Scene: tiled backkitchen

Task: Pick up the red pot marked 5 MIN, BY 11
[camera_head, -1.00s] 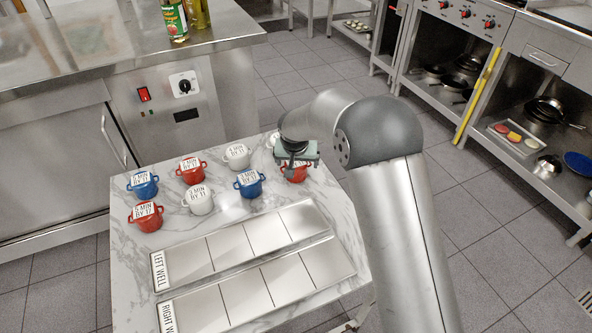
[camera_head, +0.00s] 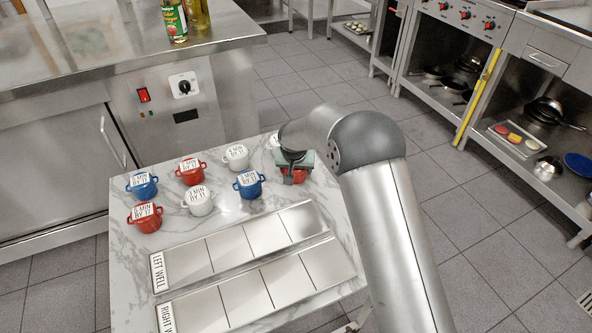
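My gripper (camera_head: 295,172) points down over a red pot (camera_head: 300,176) at the back right of the marble table. Its fingers are at the pot's upper part, and the gripper hides the lid and any label. I cannot tell whether the fingers are closed on it. Two other red pots show labelled lids: one in the back row (camera_head: 191,173) and one at the front left (camera_head: 146,218). Their labels carry a MIN line and a BY line, but the digits are too small to read surely.
Two blue pots (camera_head: 143,187) (camera_head: 249,186) and white pots (camera_head: 199,203) (camera_head: 237,158) stand around. Another white pot is partly hidden behind my gripper. In front lie the empty LEFT WELL (camera_head: 238,243) and RIGHT WELL (camera_head: 262,288) trays. A steel counter (camera_head: 120,45) stands behind.

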